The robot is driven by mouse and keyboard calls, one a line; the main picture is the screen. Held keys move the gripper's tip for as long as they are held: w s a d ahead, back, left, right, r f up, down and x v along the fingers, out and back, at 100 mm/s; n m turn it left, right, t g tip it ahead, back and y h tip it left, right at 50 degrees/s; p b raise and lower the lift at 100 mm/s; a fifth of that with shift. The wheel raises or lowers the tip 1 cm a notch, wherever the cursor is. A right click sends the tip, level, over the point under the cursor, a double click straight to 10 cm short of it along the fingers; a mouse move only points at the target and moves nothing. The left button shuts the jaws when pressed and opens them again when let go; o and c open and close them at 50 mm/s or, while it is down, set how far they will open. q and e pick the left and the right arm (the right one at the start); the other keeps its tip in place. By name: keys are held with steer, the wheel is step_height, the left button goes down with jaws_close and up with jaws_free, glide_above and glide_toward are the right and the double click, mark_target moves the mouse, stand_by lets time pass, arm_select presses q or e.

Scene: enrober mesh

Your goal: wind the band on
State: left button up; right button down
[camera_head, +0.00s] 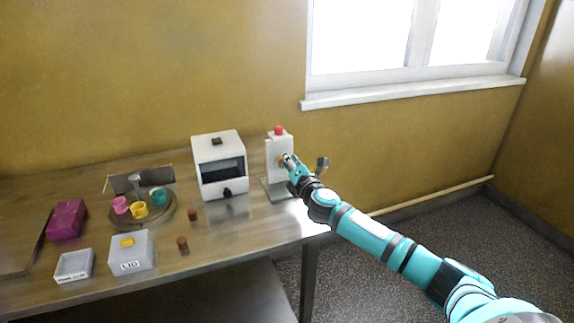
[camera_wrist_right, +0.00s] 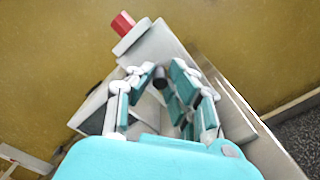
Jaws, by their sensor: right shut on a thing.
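A white upright unit (camera_head: 279,150) with a red button-like top (camera_head: 278,130) stands at the table's right end. My right gripper (camera_head: 287,160) reaches in from the right to its front face. In the right wrist view its teal fingers (camera_wrist_right: 163,88) are closed around a small dark cylindrical handle (camera_wrist_right: 160,77) in front of the white unit. The red top also shows in the wrist view (camera_wrist_right: 122,24). The fingers hide most of the handle and part of the unit's front. I cannot make out a band. My left gripper is not in view.
A white box (camera_head: 218,145) with a dark window stands left of the unit. Further left are a turntable (camera_head: 154,218) with pink, yellow and teal cups, a purple block (camera_head: 67,219), a grey LID box (camera_head: 131,252) and a small tray (camera_head: 74,278). Two brown pieces (camera_head: 193,214) stand in front.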

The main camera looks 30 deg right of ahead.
steer(key=m, duration=0.4)
steer(key=d+f+m, duration=0.1)
steer(key=m, duration=0.3)
steer(key=d+f+m, duration=0.1)
steer(key=m, duration=0.3)
steer(key=shift+s+f+m+b, duration=0.15)
steer(key=shift+s+m+b, duration=0.1)
steer(key=shift+m+b, duration=0.05)
steer(key=shift+f+m, duration=0.2)
steer(key=shift+m, duration=0.55)
steer(key=shift+f+m, duration=0.2)
steer(key=shift+m, duration=0.55)
steer(key=shift+f, duration=0.1)
steer(key=c, duration=1.3)
jaws_free()
steer(key=shift+d, duration=0.1)
